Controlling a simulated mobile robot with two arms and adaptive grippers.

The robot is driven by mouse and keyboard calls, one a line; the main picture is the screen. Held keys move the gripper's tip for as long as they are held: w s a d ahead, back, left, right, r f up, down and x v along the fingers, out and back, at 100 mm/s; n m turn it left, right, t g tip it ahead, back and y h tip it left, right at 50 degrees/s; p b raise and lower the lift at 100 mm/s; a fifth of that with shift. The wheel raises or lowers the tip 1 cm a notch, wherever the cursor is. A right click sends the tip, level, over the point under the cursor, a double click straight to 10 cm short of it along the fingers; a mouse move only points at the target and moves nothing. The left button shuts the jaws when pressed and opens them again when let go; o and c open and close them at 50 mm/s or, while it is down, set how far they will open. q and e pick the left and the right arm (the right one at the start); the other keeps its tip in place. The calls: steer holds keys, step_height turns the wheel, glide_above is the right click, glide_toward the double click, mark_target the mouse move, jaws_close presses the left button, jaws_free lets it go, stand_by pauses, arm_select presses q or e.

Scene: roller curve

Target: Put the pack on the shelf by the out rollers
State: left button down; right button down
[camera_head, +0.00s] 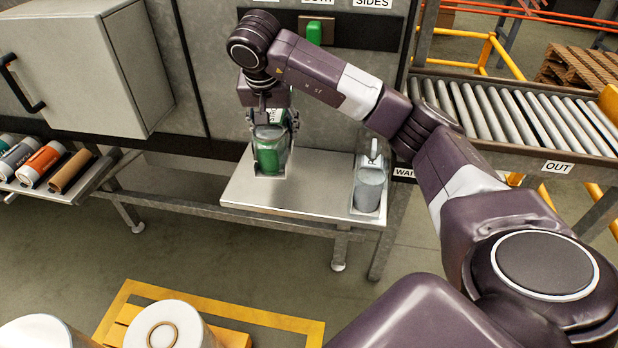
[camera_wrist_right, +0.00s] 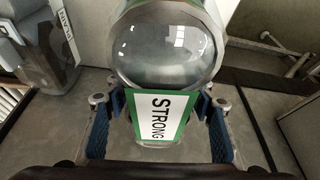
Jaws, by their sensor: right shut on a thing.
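A clear pack with a green label (camera_head: 268,158) is at the left part of a pale shelf (camera_head: 315,205). In the right wrist view the pack (camera_wrist_right: 165,55) has a rounded clear end, and its label reads STRONG. My right gripper (camera_head: 272,122) comes down from above and is shut on this pack; blue finger pads flank it in the wrist view (camera_wrist_right: 162,130). I cannot tell whether the pack's base touches the shelf. The out rollers (camera_head: 515,113) are at the right, with an OUT sign (camera_head: 557,167). My left gripper is out of view.
A second, grey clear pack (camera_head: 369,185) stands at the shelf's right end, near a partly hidden WAIT sign (camera_head: 403,173). A grey cabinet (camera_head: 75,60) and a rack of rolls (camera_head: 45,165) are at the left. White drums (camera_head: 165,330) stand at the front.

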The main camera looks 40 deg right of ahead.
steer(key=shift+w+d+f+m, duration=0.1)
steer(key=shift+w+d+m, duration=0.15)
steer(key=shift+d, duration=0.35)
steer(key=shift+w+d+f+m, duration=0.1)
steer(key=shift+d+m, duration=0.15)
steer(key=shift+d, duration=0.35)
steer(key=shift+d+f, duration=0.2)
steer(key=shift+d, duration=0.05)
step_height(320, 180, down, 8)
steer(key=shift+f+p, duration=0.15)
steer(key=shift+p, duration=0.9)
steer(key=shift+f, duration=0.65)
steer(key=c, duration=1)
jaws_free()
steer(key=shift+s+f, duration=0.1)
steer(key=shift+f, duration=0.1)
steer(key=shift+o, duration=0.6)
steer(key=shift+r, duration=0.1)
